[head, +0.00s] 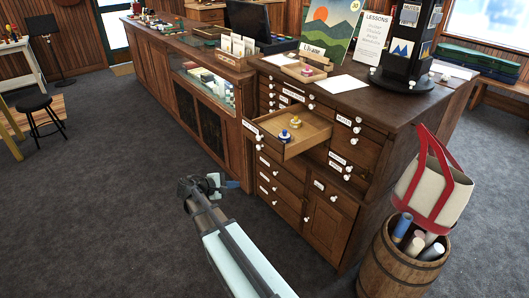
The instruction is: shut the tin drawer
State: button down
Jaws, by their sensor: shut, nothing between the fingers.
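One drawer (312,131) of the dark wooden cabinet stands pulled out, its small white label too small to read. Two small round objects lie in it: one white and blue (284,136), one with yellow (296,122). They may be tins, but I cannot tell. A white knob (259,137) sits on the drawer front. My gripper (229,184) is shut and empty, in front of the cabinet, below and left of the drawer in the picture, apart from it.
The other drawers of the cabinet (277,184) look closed. A barrel (392,265) with rolled tubes stands at its right, under a cream bag (433,189) with red straps. A glass-fronted counter (205,84) adjoins at left.

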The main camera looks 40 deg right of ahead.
aim_at(294, 138)
notch_tip(294, 138, up, 8)
jog(key=d+r+n+h, duration=0.15)
jog(key=n+h, duration=0.35)
jog(key=n, duration=0.5)
jog(key=d, duration=0.9)
jog(key=d+f, duration=0.1)
jog(key=d, duration=0.4)
jog(key=shift+w+d, duration=0.35)
jog(key=shift+w, duration=0.05)
jog(key=d, duration=2.9)
jog(key=shift+d, duration=0.95)
jog(key=shift+d+r, duration=0.1)
jog(key=shift+d, duration=0.1)
jog(key=a, duration=1.5)
